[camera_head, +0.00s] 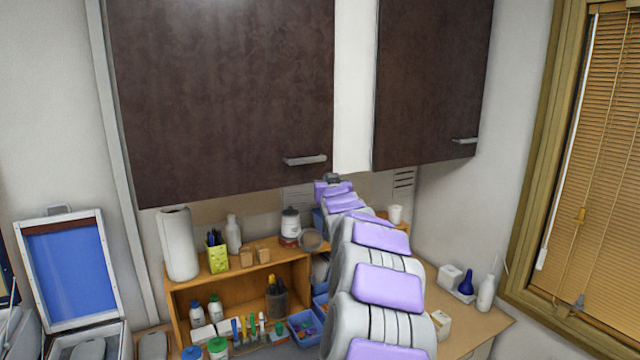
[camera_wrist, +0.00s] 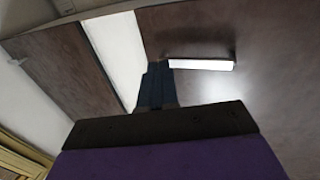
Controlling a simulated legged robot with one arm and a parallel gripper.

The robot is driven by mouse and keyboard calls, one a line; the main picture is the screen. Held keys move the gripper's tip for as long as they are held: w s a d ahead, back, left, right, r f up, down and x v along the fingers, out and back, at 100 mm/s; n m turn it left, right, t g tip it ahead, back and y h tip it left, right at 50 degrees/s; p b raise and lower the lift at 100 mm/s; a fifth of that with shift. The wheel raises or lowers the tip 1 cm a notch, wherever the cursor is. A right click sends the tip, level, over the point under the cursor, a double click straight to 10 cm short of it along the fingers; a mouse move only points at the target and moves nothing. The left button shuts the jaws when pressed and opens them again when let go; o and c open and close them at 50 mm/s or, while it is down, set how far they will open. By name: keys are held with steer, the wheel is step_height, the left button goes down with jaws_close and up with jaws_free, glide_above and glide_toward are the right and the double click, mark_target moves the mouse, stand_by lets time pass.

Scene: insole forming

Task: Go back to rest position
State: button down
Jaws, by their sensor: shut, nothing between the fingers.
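My arm reaches up and away from the bottom middle of the head view, with purple pads on its grey links. Its far end, with my gripper (camera_head: 332,178), is small there, in front of the wall below the wall cabinets. In the wrist view my gripper (camera_wrist: 157,82) shows as two dark fingers closed together with nothing between them. It points up toward the dark cabinet doors and the white strip between them.
Dark wall cabinets (camera_head: 225,90) hang above the arm. A wooden shelf (camera_head: 180,300) with bottles and tools stands left of it, and a blue-lidded machine (camera_head: 72,275) farther left. Small bottles (camera_head: 486,293) stand on the table at right, near the window blind (camera_head: 600,170).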

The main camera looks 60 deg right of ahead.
steer(key=w+a+f+n+g+y+b, duration=0.1)
steer(key=w+a+f+y+b, duration=0.2)
steer(key=a+f, duration=0.45)
steer(key=w+a+f+n+y+b, duration=0.1)
steer(key=w+a+f+y+b, duration=0.3)
steer(key=a, duration=0.7)
steer(key=s+a+f+n+g+y+b, duration=0.1)
steer(key=s+a+f+n+y, duration=0.1)
steer(key=a+f, duration=0.6)
steer(key=s+a+f+n+g+y+b, duration=0.1)
steer(key=s+a+f+g+b, duration=0.3)
steer(key=a, duration=0.9)
steer(key=s+a+f+n+g+y+b, duration=0.3)
steer(key=s+a+f, duration=0.95)
steer(key=a, duration=0.25)
steer(key=s+a+f+n+g+b, duration=0.1)
steer(key=s+a+f, duration=0.3)
steer(key=s, duration=0.5)
steer(key=s+a+f+g+b, duration=0.3)
steer(key=s+a+f, duration=0.1)
steer(key=s, duration=0.5)
steer(key=shift+f+n+g+y, duration=0.3)
steer(key=shift+n+g+y, duration=0.1)
